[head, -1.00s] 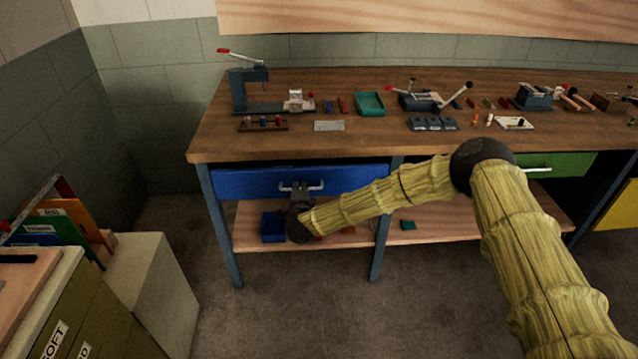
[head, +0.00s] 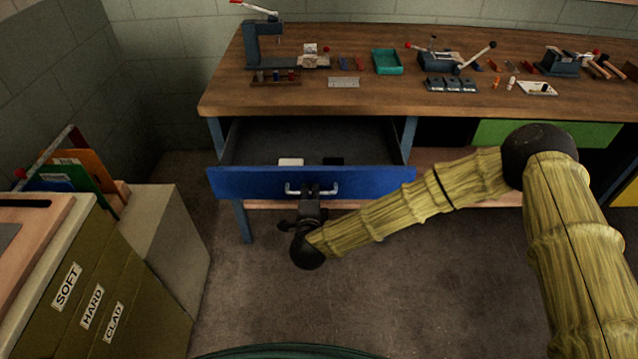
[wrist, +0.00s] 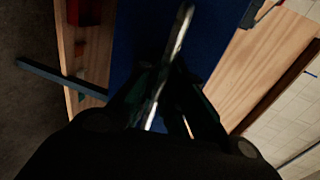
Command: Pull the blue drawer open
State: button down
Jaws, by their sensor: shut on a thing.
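The blue drawer (head: 250,183) stands well out from under the wooden workbench in the head view. Its inside shows, with a white item (head: 291,162) and a dark item (head: 333,161) behind the front panel. The silver bar handle (head: 330,189) is at the middle of the front. My gripper (head: 312,192) is shut on the handle from the front. In the wrist view the handle (wrist: 172,60) runs between the dark fingers (wrist: 165,95), with the blue front (wrist: 135,40) behind it.
The workbench top (head: 225,95) carries a press, a teal tray (head: 387,62) and several small tools. A green drawer (head: 590,133) is at the right. The floor before the blue drawer is clear.

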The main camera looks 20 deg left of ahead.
jog(key=shift+s+d, duration=0.15)
jog(key=shift+s, duration=0.15)
jog(key=c, duration=1.5)
grip_release()
jog(key=v, duration=1.2)
